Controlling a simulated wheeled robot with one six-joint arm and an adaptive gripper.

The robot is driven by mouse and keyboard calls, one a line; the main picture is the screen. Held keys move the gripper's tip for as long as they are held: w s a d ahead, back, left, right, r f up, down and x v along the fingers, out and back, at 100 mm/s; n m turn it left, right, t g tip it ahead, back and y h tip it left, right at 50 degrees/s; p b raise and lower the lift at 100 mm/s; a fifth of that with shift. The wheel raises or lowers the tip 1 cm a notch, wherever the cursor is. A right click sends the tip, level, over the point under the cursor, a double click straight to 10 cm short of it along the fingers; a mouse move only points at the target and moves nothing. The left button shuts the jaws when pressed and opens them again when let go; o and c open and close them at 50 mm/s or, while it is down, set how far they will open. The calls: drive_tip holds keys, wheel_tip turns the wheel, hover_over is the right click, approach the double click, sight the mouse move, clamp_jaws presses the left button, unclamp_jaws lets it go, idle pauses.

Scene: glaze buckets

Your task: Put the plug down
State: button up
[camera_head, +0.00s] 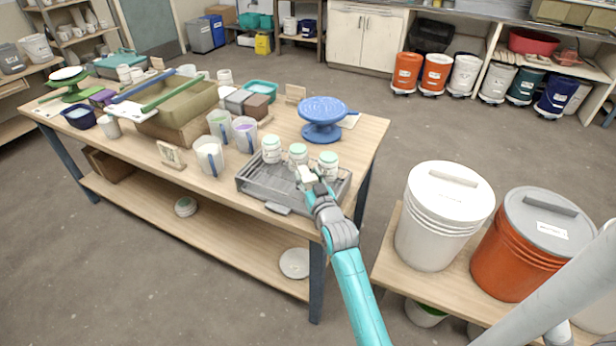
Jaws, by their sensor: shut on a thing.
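My gripper (312,184) is over the right part of a grey ribbed tray (262,190) at the table's front right. It is shut on a small pale piece, which I take for the plug (306,174). The piece is tiny in this view and partly hidden by the gripper. I cannot tell whether it touches the tray. Three white jars with pale green lids stand in a row at the tray's back edge: a left jar (271,150), a middle jar (298,155) and a right jar (328,165), the last close beside the gripper.
A blue banding wheel (323,116) stands behind the jars. Several white pitchers, one at the front (209,156), stand left of the tray. A small sign (171,155) stands near the table's front edge. A white bucket (444,215) and an orange bucket (525,250) stand right on a lower bench.

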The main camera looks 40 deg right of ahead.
drive_tip(key=shift+f, duration=0.15)
drive_tip(key=o, duration=1.2)
